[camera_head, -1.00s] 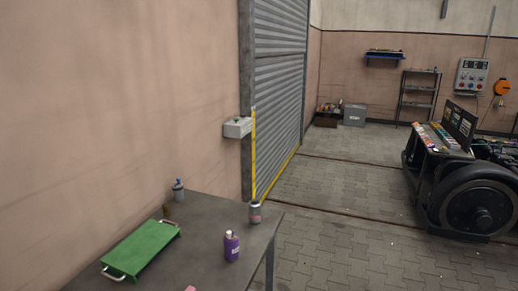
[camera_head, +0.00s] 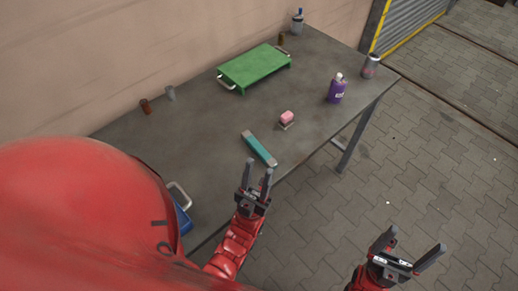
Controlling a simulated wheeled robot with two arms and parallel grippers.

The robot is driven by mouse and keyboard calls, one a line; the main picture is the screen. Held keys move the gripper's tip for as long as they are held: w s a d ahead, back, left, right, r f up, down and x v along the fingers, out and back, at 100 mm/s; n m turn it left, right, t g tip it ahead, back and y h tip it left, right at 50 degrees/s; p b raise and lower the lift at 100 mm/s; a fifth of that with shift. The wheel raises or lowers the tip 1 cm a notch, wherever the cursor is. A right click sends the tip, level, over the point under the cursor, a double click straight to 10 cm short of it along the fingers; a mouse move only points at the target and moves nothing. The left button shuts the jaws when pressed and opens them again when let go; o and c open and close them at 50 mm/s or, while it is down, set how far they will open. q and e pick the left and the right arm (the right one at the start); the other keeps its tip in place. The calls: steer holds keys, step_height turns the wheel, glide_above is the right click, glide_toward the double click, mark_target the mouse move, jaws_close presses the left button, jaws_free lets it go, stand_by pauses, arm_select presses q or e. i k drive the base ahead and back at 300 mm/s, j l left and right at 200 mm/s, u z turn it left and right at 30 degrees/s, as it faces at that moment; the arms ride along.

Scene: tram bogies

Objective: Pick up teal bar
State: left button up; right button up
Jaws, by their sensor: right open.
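The teal bar (camera_head: 260,149) lies flat on the grey table (camera_head: 205,150) near its front edge, with a dark end toward the upper left. My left gripper (camera_head: 259,174) is just in front of the bar, over the table edge. Its two fingers stand apart with nothing between them, and a gap shows between the fingertips and the bar. My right gripper (camera_head: 413,243) is open and empty, out over the paved floor at the lower right, away from the table.
A pink block (camera_head: 287,117) lies beside the bar. Behind are a green tray (camera_head: 255,67), a purple bottle (camera_head: 337,90) and a can (camera_head: 371,66). Small jars (camera_head: 145,106) stand near the wall. A blue item with a handle (camera_head: 182,219) is partly hidden by my red body.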

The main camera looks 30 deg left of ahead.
mark_target(247, 137)
steer(key=k, duration=0.7)
steer(key=k+u, duration=0.15)
steer(key=u, duration=0.35)
steer(key=k+j+u, duration=0.1)
steer(key=u, duration=0.35)
steer(key=k+j+u, duration=0.15)
steer(key=u, duration=0.35)
steer(key=i+l, duration=0.1)
steer(key=l, duration=0.3)
steer(key=i+l+u, duration=0.1)
steer(key=l, duration=0.3)
steer(key=i+l, duration=0.1)
steer(key=l, duration=0.35)
steer(key=i+l+u, duration=0.1)
steer(key=l, duration=0.3)
